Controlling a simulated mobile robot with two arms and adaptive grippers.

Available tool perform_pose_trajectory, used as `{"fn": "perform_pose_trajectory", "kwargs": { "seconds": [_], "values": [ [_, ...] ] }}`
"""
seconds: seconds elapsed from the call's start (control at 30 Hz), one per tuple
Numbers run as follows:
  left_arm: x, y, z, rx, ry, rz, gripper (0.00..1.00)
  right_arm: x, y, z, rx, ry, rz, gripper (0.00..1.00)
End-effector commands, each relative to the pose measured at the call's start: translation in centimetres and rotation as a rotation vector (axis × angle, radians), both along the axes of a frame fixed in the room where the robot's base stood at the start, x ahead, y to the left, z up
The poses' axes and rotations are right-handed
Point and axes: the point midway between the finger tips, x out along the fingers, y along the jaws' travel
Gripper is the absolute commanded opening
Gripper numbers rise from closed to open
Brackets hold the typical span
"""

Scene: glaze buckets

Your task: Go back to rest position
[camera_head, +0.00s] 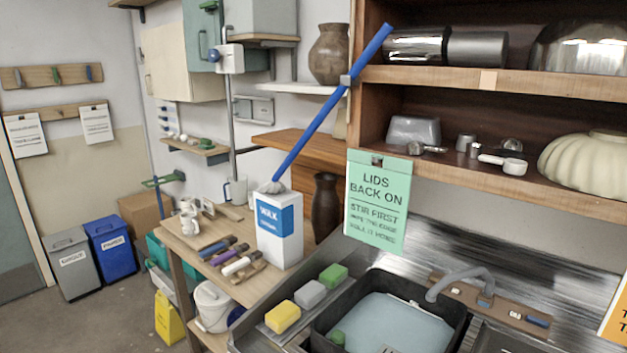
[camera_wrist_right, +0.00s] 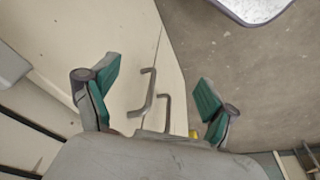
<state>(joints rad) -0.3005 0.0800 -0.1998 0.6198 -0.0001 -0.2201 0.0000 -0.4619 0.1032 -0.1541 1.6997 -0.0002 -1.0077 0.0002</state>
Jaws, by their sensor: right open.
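My right gripper (camera_wrist_right: 158,90) shows in the right wrist view. Its two green-padded fingers are spread wide apart, with nothing between them. Beyond the fingers are a pale panel with two grey bar handles (camera_wrist_right: 147,95) and a grey floor. Neither gripper shows in the head view, and my left gripper is in no view.
A sink basin (camera_head: 390,318) with bluish water fills the front. Sponges (camera_head: 310,293) lie beside it. A wax carton (camera_head: 280,232) stands on a wooden table with a blue-handled tool (camera_head: 325,110) rising from it. A white bucket (camera_head: 213,305) sits lower.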

Motion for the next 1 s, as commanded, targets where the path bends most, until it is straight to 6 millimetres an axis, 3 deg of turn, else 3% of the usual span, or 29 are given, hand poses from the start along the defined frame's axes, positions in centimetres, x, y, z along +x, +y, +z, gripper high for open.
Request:
{"fn": "perform_pose_trajectory", "kwargs": {
  "seconds": [0.03, 0.2, 0.3, 0.4, 0.5, 0.63, 1.0],
  "values": [
    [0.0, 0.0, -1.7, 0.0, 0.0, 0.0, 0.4, -1.4, -0.2, -5.0, -0.004, 0.027, 0.003, 0.85],
    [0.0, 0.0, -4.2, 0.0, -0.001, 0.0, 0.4, -6.7, -1.0, -16.2, -0.009, 0.07, 0.013, 0.85],
    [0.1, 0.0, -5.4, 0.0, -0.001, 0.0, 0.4, -10.5, -1.7, -21.1, -0.013, 0.093, 0.018, 0.85],
    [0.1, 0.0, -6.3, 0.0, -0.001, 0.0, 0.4, -13.9, -2.3, -24.4, -0.016, 0.111, 0.022, 0.85],
    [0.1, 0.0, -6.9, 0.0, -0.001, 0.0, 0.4, -16.3, -2.8, -26.2, -0.018, 0.121, 0.026, 0.85],
    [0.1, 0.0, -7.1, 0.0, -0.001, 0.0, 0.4, -17.9, -3.2, -27.0, -0.018, 0.128, 0.028, 0.85],
    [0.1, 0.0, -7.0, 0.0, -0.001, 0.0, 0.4, -18.2, -3.2, -27.0, -0.018, 0.127, 0.029, 0.85]
  ]
}}
